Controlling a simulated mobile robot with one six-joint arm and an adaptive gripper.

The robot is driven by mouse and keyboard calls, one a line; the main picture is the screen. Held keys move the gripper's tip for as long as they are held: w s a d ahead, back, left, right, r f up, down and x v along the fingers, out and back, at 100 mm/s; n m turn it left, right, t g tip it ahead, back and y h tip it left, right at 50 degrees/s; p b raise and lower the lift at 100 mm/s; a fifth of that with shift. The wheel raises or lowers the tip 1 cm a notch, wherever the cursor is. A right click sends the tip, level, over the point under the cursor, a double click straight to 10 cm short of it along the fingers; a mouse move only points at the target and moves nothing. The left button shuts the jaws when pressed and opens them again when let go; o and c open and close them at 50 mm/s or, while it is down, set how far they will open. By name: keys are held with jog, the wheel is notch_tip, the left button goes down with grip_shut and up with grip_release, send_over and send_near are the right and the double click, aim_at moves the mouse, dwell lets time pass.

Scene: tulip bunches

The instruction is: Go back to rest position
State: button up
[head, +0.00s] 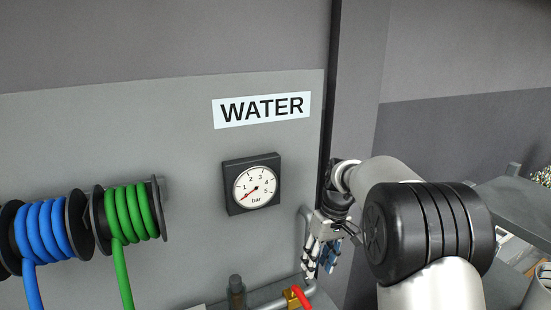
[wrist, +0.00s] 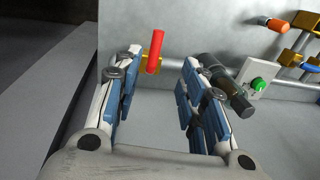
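My gripper (head: 322,262) hangs low at the right end of the grey wall panel, beside the dark post. In the wrist view, its two blue-padded fingers (wrist: 160,75) are spread apart with nothing held between them. A valve with a red handle (wrist: 155,50) shows beyond the fingertips, near the left finger, apart from them as far as I can tell. The same red handle (head: 300,297) is at the bottom edge of the head view, below and left of my gripper. My arm fills the lower right of the head view.
A pressure gauge (head: 255,186) and a WATER sign (head: 262,110) are on the panel. Blue (head: 45,232) and green (head: 130,214) hose reels are at left. A dark cylinder (wrist: 237,101) and a green button (wrist: 258,84) sit near the right finger. Grey shelves (head: 518,207) stand at right.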

jog(key=s+r+m+t+h, duration=0.1)
jog(key=s+r, duration=0.5)
jog(key=s, duration=0.3)
jog(key=s+r+m+t, duration=0.1)
jog(key=s+r+t, duration=0.1)
jog(key=s+r, duration=0.55)
jog(key=s+f+m+t, duration=0.1)
jog(key=s+f, duration=0.1)
jog(key=s, duration=0.6)
jog(key=s+d+f+m+t+h, duration=0.1)
jog(key=s+f, duration=0.1)
jog(key=s, duration=0.6)
jog(key=shift+b, duration=0.35)
jog(key=shift+c, duration=0.6)
jog(key=shift+s+a, duration=0.1)
jog(key=shift+a, duration=0.05)
